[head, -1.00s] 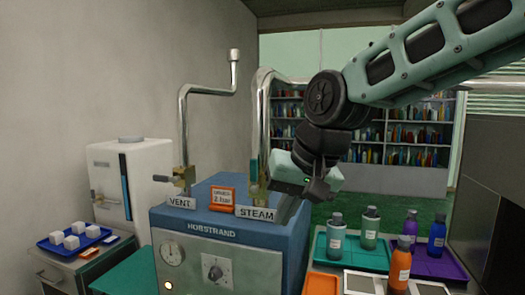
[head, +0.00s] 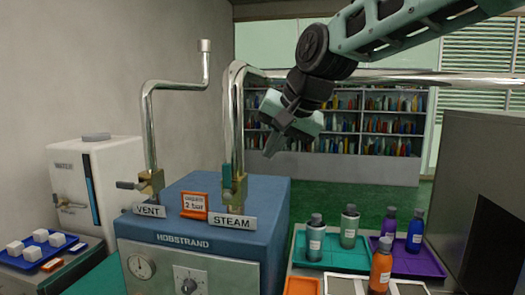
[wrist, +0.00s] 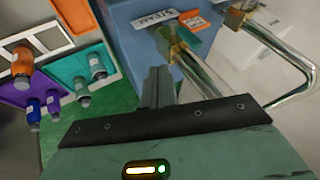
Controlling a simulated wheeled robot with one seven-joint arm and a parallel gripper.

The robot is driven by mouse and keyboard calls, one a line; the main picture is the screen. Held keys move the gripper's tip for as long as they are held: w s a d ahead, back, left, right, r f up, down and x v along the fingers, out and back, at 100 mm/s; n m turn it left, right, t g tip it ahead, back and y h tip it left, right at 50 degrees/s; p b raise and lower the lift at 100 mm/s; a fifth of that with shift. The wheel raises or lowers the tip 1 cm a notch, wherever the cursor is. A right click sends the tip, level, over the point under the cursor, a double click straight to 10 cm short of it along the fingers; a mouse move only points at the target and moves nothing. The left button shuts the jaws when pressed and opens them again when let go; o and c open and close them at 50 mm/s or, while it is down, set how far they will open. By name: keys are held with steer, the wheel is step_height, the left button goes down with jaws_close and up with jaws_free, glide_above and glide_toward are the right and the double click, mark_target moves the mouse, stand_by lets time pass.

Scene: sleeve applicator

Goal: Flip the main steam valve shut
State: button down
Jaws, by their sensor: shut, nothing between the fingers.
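The steam valve (head: 239,187) is a brass body at the foot of a shiny vertical pipe, behind the STEAM label (head: 232,221) on the blue-topped machine. Its teal handle (head: 227,174) stands upright, along the pipe. In the wrist view the brass steam valve (wrist: 168,40) is beyond the fingers, beside the STEAM label. My gripper (head: 270,152) is right of the steam pipe and higher than the valve, apart from both in the picture. Its fingers are shut and empty, pointing down in the head view; they also show in the wrist view (wrist: 157,82).
The VENT valve (head: 151,182) stands left, its dark lever pointing left. The steam pipe (head: 233,120) rises and bends right near my gripper. An orange 2 bar sign (head: 194,206) sits between the valves. Trays of bottles (head: 335,250) lie at the right.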

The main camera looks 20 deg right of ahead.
mark_target(228, 182)
steer(key=w+a+f+p, duration=0.3)
steer(key=w+a+f, duration=0.1)
steer(key=w+f, duration=0.2)
steer(key=shift+w+a+f, duration=0.25)
steer(key=shift+w, duration=0.25)
